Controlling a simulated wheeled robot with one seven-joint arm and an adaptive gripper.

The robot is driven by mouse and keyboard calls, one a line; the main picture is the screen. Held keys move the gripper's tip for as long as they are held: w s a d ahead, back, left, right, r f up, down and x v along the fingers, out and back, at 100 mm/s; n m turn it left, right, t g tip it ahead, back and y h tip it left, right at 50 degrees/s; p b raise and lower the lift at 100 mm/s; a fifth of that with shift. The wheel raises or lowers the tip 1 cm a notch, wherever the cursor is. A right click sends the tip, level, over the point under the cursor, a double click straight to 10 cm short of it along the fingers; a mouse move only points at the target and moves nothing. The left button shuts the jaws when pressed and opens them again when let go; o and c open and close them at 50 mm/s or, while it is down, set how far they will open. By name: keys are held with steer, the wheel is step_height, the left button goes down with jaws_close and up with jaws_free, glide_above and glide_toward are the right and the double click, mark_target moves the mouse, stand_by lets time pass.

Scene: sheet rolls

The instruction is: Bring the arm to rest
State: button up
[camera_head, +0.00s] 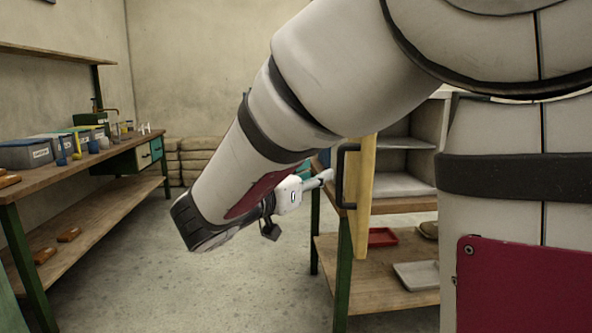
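My arm reaches down and left across the middle of the view, its elbow low over the open floor. Beyond the forearm, part of my white wrist shows, with a small dark piece that seems to be part of my gripper (271,229). The forearm hides most of the gripper, so its fingers and anything between them cannot be made out. The wrist is near a yellow door panel (367,180) with a black handle (343,176), apparently the open door of a cabinet (431,123); whether they touch is unclear.
The cabinet stands on a green-legged bench whose lower shelf (375,290) holds a red tray (382,237) and a pale tray (416,275). At left, a wooden bench (85,165) carries bins and cups. Stacked sacks (198,158) lie by the back wall. Floor (150,270) between benches is clear.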

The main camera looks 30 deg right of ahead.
steer(key=shift+s+a, duration=0.15)
steer(key=shift+a, duration=0.15)
